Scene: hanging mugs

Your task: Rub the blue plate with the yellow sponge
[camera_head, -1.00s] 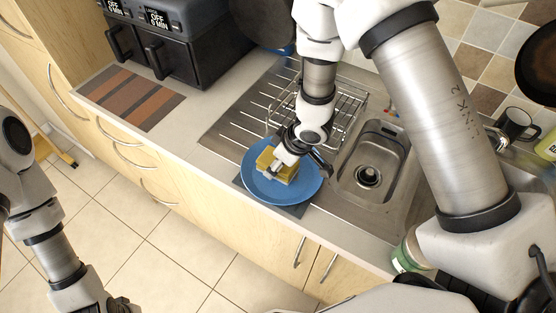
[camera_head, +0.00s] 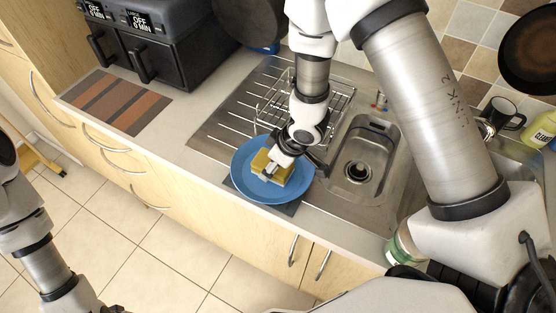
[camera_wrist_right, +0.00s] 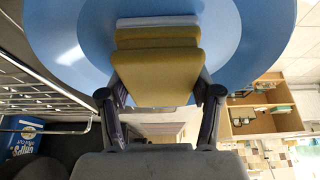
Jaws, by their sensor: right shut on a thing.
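The blue plate (camera_head: 248,187) lies on a dark mat at the front edge of the counter, left of the sink. The yellow sponge (camera_head: 260,162) is over the middle of the plate, seemingly against it. My right gripper (camera_head: 270,170) is shut on the sponge and partly covers it from above. In the right wrist view, the sponge (camera_wrist_right: 157,75) sits between both fingers, with the blue plate (camera_wrist_right: 55,35) behind it. Exact contact is hard to tell. My left gripper (camera_head: 112,308) is low at the bottom left, mostly cut off, away from the plate.
A wire dish rack (camera_head: 338,103) stands just behind the plate. The sink basin (camera_head: 362,160) is to its right, with a black mug (camera_head: 503,115) beyond. A dark air fryer (camera_head: 150,45) and striped mat (camera_head: 118,101) are left. A green-labelled jar (camera_head: 400,248) stands front right.

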